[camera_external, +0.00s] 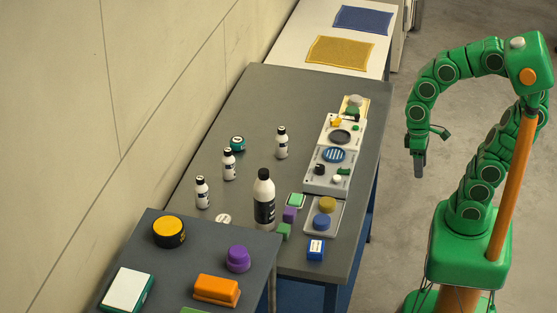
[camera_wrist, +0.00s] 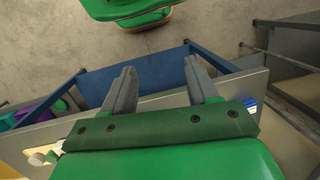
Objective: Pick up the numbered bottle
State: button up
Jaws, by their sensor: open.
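Several white bottles with dark caps stand upright on the grey table: a small one (camera_external: 201,192) at the left, one (camera_external: 229,164) behind it, and one (camera_external: 282,143) farther back. A larger bottle (camera_external: 264,198) with a black label stands nearer the front. Any numbers on them are too small to read. My gripper (camera_external: 419,170) hangs in the air to the right of the table, well apart from the bottles. In the wrist view my gripper (camera_wrist: 160,68) is open and empty, with both fingers apart. No bottle can be made out in the wrist view.
The grey table (camera_external: 255,95) is clear at its back. A panel (camera_external: 321,181) with knobs and discs lies along its right side, with small blocks near the front. A teal tin (camera_external: 237,143) stands among the bottles. A nearer table holds a yellow-topped tin (camera_external: 169,231) and other items.

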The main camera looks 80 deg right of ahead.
jog(key=w+a+m+t+y, duration=0.1)
jog(key=w+a+m+y, duration=0.45)
jog(key=w, duration=0.65)
jog(key=w+a+m+t+y, duration=0.1)
jog(key=w+a+m+y, duration=0.4)
jog(key=w, duration=0.7)
jog(key=w+d+f+m+t, duration=0.45)
jog(key=w+d+m, duration=0.2)
jog(key=w, duration=0.45)
jog(key=w+d+f+m+t, duration=0.3)
jog(key=w+d+f+m, duration=0.3)
jog(key=w, duration=0.5)
jog(key=shift+m, duration=0.5)
jog(key=shift+w+a+f, duration=0.15)
jog(key=shift+w+a, duration=0.3)
jog(key=shift+a, duration=0.6)
jog(key=shift+w+a+f, duration=0.15)
jog(key=shift+w+a, duration=0.35)
jog(key=shift+a, duration=0.5)
jog(key=shift+w+a+f, duration=0.15)
jog(key=shift+w+a, duration=0.3)
jog(key=shift+a, duration=0.6)
jog(key=shift+x, duration=0.85)
jog(key=shift+r, duration=0.1)
grip_shut()
